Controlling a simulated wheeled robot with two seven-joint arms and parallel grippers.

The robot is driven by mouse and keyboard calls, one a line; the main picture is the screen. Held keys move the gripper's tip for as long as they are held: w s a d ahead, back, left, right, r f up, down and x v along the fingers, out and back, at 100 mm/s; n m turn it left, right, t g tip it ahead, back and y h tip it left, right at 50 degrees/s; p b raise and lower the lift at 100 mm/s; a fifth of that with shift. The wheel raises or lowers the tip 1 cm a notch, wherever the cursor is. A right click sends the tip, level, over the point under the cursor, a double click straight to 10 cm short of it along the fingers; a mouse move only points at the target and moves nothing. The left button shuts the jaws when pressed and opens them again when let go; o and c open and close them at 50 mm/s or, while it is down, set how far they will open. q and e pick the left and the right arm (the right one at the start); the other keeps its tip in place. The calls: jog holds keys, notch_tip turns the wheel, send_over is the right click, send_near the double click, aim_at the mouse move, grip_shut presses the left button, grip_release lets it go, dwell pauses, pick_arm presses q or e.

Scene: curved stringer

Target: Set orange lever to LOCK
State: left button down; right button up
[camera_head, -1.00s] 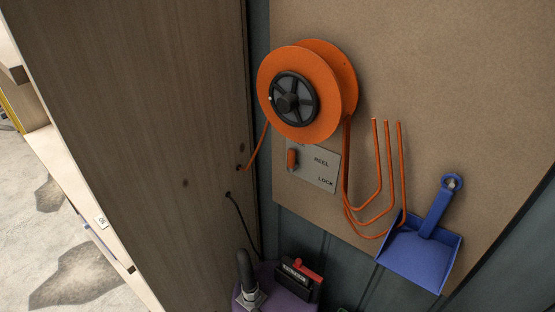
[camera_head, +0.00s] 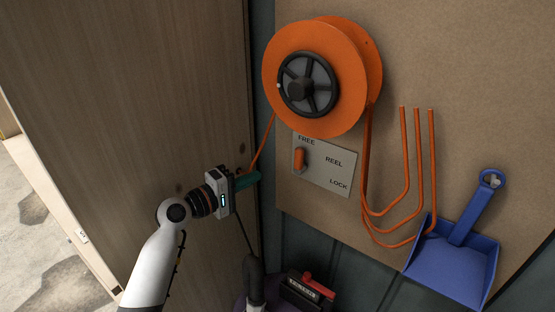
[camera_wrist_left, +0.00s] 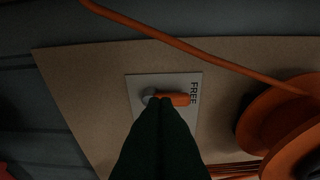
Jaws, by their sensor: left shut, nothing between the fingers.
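The orange lever (camera_head: 299,160) sits on a grey plate (camera_head: 322,178) marked FREE, REEL and LOCK. It stands near upright, its end toward FREE, at the plate's left side. LOCK is at the lower right of the plate. My left gripper (camera_head: 257,177), with green fingers, is shut and empty, to the left of the plate and apart from it in the head view. In the left wrist view the shut fingers (camera_wrist_left: 160,102) point at the plate (camera_wrist_left: 139,86) and hide part of it, and the orange lever (camera_wrist_left: 181,99) shows beside their tips. My right gripper is not in view.
An orange reel (camera_head: 318,80) with a black hub is above the plate. An orange cord runs from it to the wooden panel (camera_head: 140,100) at left. A red-handled box (camera_head: 308,290) is below.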

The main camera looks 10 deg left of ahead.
aim_at(300, 160)
pick_arm(q)
jog(key=shift+r+h, duration=0.3)
jog(key=shift+r, duration=0.65)
jog(key=p+x, duration=0.2)
jog(key=x, duration=0.8)
jog(key=shift+s+d+r+m, duration=0.15)
jog(key=shift+d+r+m, duration=0.1)
jog(key=shift+m, duration=0.35)
